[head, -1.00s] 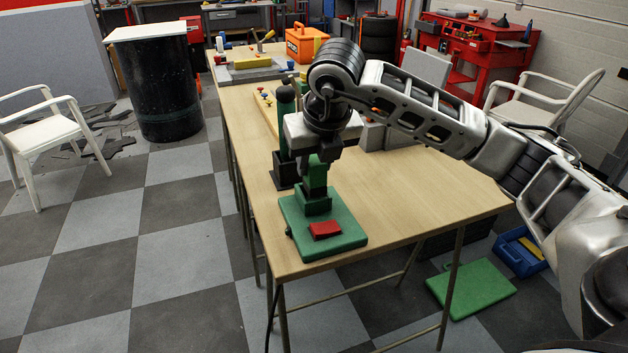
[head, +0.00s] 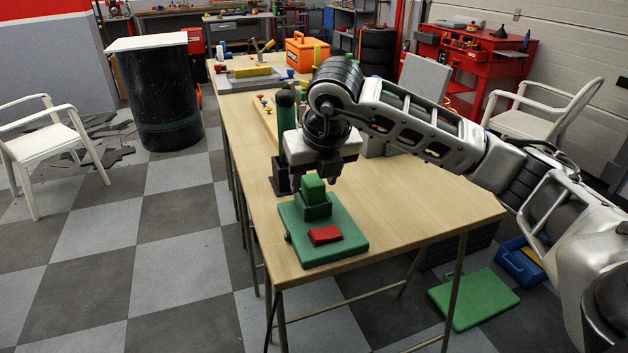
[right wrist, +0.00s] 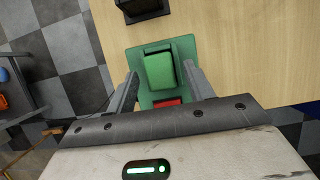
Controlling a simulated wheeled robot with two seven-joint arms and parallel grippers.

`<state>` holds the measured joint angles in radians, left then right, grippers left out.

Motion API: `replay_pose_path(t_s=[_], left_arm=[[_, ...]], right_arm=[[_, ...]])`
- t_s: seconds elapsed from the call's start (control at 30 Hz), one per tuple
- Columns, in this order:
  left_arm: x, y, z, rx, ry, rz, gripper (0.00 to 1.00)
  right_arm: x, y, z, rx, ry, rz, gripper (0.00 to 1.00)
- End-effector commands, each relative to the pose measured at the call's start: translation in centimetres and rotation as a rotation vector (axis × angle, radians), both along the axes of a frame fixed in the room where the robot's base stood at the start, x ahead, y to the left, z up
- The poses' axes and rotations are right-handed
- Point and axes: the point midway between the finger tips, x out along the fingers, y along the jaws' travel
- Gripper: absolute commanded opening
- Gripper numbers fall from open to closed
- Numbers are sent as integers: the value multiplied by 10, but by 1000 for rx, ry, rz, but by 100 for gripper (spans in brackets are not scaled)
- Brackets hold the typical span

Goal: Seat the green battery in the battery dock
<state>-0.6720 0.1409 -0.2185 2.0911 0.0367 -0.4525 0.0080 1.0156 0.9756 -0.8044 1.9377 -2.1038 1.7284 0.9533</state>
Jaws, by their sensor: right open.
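The green battery (head: 314,190) stands upright in the socket of the green battery dock (head: 335,248), near the table's front left corner. The dock has a red block (head: 325,235) on its front part. My right gripper (head: 325,178) is open and empty just above and behind the battery. In the right wrist view the battery (right wrist: 160,71) shows between the two spread fingers of the gripper (right wrist: 157,85), apart from both. How deep the battery sits in the socket is hard to tell. My left gripper is not in view.
A dark green cylinder (head: 286,125) on a black base stands behind the dock. Further back on the wooden table (head: 420,205) are a board with colored pegs and an orange toolbox (head: 301,52). The table's right front is clear.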

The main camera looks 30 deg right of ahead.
Motion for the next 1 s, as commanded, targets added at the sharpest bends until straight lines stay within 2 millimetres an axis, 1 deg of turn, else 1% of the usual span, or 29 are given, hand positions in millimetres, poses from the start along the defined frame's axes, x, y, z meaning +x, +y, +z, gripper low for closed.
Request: replay_pose_path(t_s=[0.03, 0.3, 0.4, 0.5, 0.67, 1.0], left_arm=[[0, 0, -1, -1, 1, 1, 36], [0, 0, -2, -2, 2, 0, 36], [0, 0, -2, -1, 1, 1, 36], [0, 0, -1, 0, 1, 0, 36], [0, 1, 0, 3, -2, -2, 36], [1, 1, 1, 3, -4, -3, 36]], right_arm=[[-3, 1, 9, -1, -5, 1, 52], [-24, 6, 63, 0, -6, 2, 52], [-31, 8, 79, 1, -5, 1, 52], [-36, 9, 90, 1, -3, 2, 52], [-39, 10, 98, 0, -2, 1, 52], [-40, 10, 98, 0, -1, 0, 52]])
